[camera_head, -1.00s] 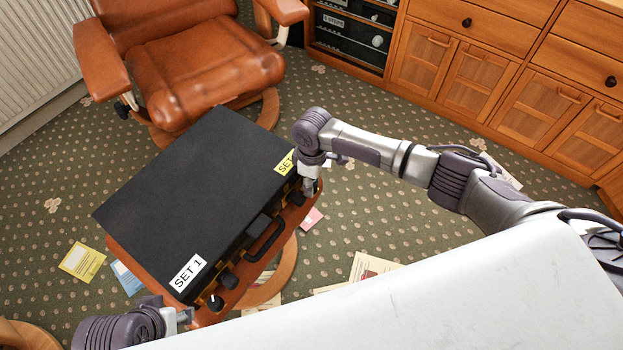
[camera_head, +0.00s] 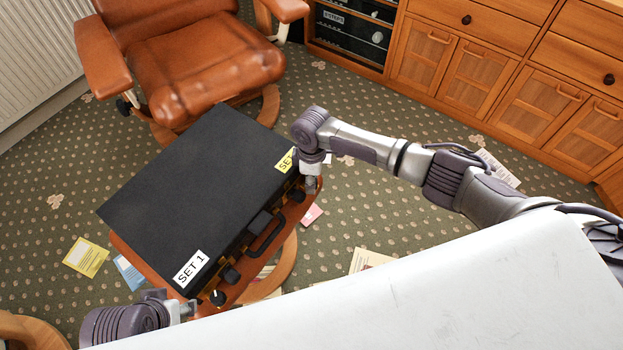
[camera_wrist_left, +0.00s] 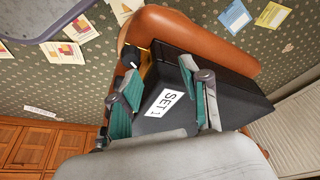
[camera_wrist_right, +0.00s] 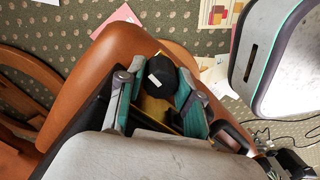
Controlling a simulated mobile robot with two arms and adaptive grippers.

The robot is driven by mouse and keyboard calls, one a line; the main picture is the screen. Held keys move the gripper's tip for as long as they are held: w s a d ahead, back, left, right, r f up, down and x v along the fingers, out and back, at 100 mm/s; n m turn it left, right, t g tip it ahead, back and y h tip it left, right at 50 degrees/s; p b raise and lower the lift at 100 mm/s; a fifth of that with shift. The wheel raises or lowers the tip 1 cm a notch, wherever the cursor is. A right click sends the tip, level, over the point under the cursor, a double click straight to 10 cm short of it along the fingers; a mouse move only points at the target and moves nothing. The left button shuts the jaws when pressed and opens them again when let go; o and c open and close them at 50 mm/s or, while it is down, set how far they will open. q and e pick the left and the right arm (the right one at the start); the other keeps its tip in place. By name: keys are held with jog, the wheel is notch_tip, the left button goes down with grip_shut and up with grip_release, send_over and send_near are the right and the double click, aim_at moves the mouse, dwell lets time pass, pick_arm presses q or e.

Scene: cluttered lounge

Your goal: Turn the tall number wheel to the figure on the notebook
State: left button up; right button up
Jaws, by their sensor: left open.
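A black case (camera_head: 190,190) lies on a brown leather stool (camera_head: 210,309). It bears a white "SET 1" label (camera_head: 190,269) and a partly hidden yellow label (camera_head: 285,160). Black knobs (camera_head: 231,274) stand on its front side near the SET 1 end; I cannot read figures on them. My right gripper (camera_head: 312,186) is at the yellow-label end. In the right wrist view its open fingers are either side of a black knob (camera_wrist_right: 162,80) with a white mark; contact is unclear. My left gripper (camera_wrist_left: 165,92) is open at the SET 1 corner. I cannot identify the notebook.
A brown leather armchair (camera_head: 205,65) stands behind the case. Wooden cabinets (camera_head: 485,75) line the back right. A yellow sheet (camera_head: 86,257), a blue sheet (camera_head: 128,272) and a pink sheet (camera_head: 312,215) lie on the patterned carpet.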

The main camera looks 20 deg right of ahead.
jog(key=shift+o, duration=0.8)
jog(key=shift+r, duration=0.15)
notch_tip(320, 180, up, 12)
jog(key=shift+w, duration=0.2)
jog(key=shift+w+d, duration=0.1)
